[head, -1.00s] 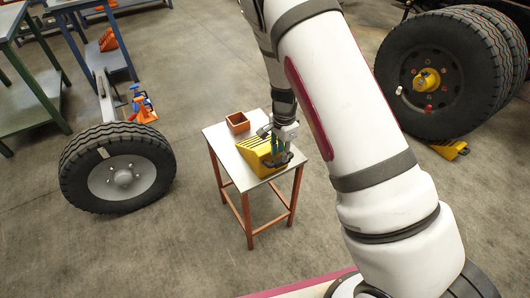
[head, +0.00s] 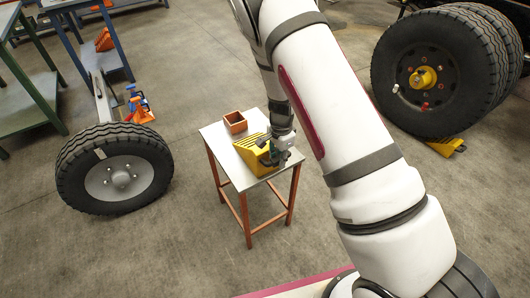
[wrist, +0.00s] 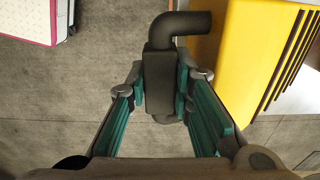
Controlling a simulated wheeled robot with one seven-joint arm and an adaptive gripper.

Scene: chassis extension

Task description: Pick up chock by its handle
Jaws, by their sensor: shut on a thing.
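The yellow chock (head: 249,157) sits on the small table's light top in the head view. Its yellow side also fills the upper right of the wrist view (wrist: 238,65). Its black handle (wrist: 163,62) has a bent upper part that reaches toward the yellow body. My gripper (head: 277,154) is at the chock's right end. In the wrist view my gripper (wrist: 163,88) has its green-padded fingers on both sides of the handle's thick black grip, shut on it. Whether the chock's base touches the table is not clear.
The small table (head: 230,178) has orange legs and also holds an orange box (head: 235,122) behind the chock. A wheel (head: 117,170) stands on the left, large dual tyres (head: 430,75) on the right with another yellow chock (head: 447,146) beneath. Floor around the table is clear.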

